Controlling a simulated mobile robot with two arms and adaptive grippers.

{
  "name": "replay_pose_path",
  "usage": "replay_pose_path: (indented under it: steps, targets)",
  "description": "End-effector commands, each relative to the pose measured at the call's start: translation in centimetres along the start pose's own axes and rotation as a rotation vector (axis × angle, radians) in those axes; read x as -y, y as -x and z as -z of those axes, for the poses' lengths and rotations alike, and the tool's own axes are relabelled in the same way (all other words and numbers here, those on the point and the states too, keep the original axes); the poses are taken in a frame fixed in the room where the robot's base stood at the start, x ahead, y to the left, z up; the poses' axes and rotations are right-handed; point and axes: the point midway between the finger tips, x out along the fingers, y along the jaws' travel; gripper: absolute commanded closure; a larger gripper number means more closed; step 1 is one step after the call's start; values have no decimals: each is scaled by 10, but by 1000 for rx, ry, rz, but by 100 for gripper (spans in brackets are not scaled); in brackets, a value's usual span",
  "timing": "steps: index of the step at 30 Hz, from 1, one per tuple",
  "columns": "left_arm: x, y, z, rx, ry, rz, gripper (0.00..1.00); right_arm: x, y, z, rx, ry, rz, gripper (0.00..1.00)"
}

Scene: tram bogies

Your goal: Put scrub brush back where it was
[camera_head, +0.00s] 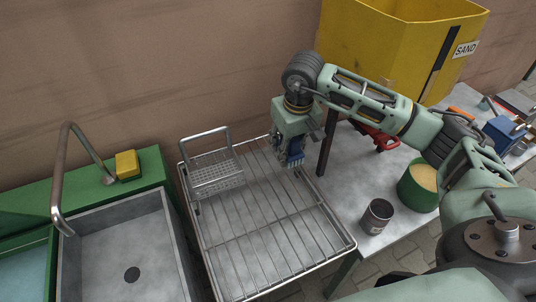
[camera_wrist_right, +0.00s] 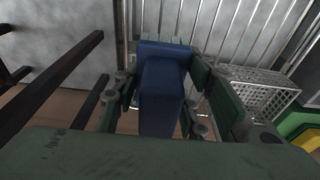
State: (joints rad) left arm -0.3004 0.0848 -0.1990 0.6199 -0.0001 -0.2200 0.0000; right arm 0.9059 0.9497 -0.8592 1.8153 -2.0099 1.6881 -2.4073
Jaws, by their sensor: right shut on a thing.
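The scrub brush (camera_head: 296,150) shows as a blue block in my right gripper (camera_head: 290,160), above the back right part of the wire drying rack (camera_head: 262,222). In the right wrist view the brush (camera_wrist_right: 163,90) is a dark blue block between the fingers of the right gripper (camera_wrist_right: 165,75), which are shut on it. My left gripper is not in view.
A grey sink (camera_head: 125,250) with a tap (camera_head: 75,165) and a yellow sponge (camera_head: 127,164) lies left. Right are a grey can (camera_head: 377,215), a green pot (camera_head: 417,190), a red tool (camera_head: 378,138) and a yellow sand bin (camera_head: 385,45). The rack's front is clear.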

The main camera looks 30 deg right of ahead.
Motion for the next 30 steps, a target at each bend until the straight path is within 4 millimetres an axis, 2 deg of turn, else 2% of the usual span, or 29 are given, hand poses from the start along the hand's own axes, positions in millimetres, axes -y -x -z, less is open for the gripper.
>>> replay_pose_path:
  steps: [6, 13, 21, 30]
  targets:
    - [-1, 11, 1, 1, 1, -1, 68, 14, -31, 38, 4, -1, 2, 82]
    - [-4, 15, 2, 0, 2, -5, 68, 22, -57, 69, 0, -2, 2, 82]
    - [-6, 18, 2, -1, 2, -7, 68, 24, -70, 77, 1, -1, -1, 82]
    - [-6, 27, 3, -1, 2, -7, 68, 25, -105, 71, 1, 0, 1, 82]
